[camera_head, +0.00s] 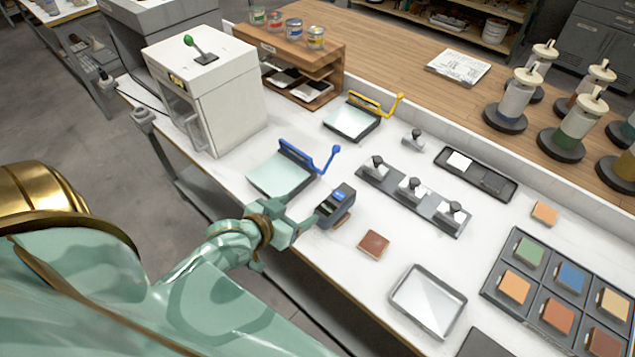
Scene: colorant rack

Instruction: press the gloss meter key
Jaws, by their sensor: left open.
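The gloss meter appears to be the small dark grey device (338,206) near the front edge of the white bench. Its top carries a blue patch and a small greenish patch; I cannot tell for sure which is the key. My left gripper (303,222) is open and close to the left side of the meter, low near the bench edge. Whether its fingers touch the meter is unclear. My right gripper does not show.
A brown tile (373,244) lies right of the meter. A blue-handled plate (281,175) stands behind and left of it. A metal tray (393,293), a row of stampers (391,190) and a colour tile rack (486,292) lie right. Bare bench separates them.

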